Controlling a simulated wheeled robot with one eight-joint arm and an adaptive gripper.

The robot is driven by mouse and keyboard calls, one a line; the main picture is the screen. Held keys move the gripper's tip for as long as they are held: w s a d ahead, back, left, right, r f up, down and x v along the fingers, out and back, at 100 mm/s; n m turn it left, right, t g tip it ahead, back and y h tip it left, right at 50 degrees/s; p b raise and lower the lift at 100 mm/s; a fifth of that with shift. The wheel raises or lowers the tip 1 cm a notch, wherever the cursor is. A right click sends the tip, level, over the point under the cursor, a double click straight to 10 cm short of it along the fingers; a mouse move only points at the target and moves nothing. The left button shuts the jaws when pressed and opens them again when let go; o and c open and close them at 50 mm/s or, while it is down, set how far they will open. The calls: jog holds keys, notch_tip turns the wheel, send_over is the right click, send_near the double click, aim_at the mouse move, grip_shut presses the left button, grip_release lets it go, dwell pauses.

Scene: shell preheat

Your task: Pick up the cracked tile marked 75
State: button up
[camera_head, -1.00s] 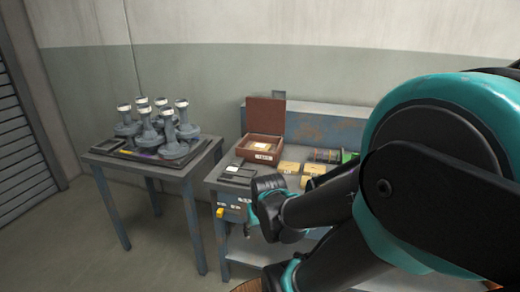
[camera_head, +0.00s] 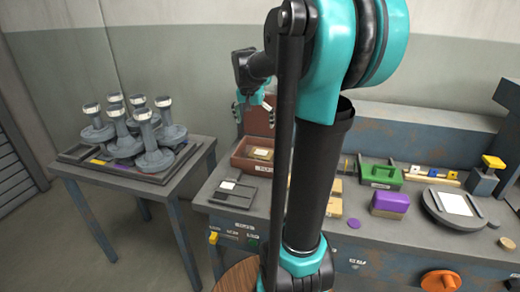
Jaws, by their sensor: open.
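No mark 75 can be read in this view, so I cannot tell which piece is the cracked tile. A small tan tile-like piece (camera_head: 262,153) lies in the open brown box (camera_head: 243,163) on the blue-grey workbench. A white square piece (camera_head: 456,204) lies on the round grey plate (camera_head: 432,206) at the right. My gripper (camera_head: 253,101) is raised above and behind the brown box's area in the picture, open, with nothing seen in it. My arm hides the bench's middle and partly covers the tan block behind it.
Left, a side table (camera_head: 196,160) bears a tray of several grey pedestal-like pieces (camera_head: 151,135). A dark flat holder (camera_head: 235,191) sits at the bench's left front. A green box (camera_head: 382,174), a purple block (camera_head: 390,202) and an orange knob (camera_head: 440,281) are on the right.

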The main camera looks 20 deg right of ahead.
send_over(261, 153)
jog(key=s+a, duration=0.2)
jog(key=x, duration=0.3)
jog(key=s+a+x, duration=0.1)
jog(key=x, duration=0.3)
jog(key=s+x, duration=0.1)
jog(key=x, duration=0.2)
jog(key=shift+w+a+f, duration=0.15)
jog(key=shift+a+f, duration=0.05)
jog(key=shift+f, duration=0.45)
jog(key=shift+d+x, duration=0.2)
jog(key=shift+x, duration=2.6)
jog(key=c, duration=1.3)
jog(key=shift+o, duration=0.2)
jog(key=shift+r, duration=0.1)
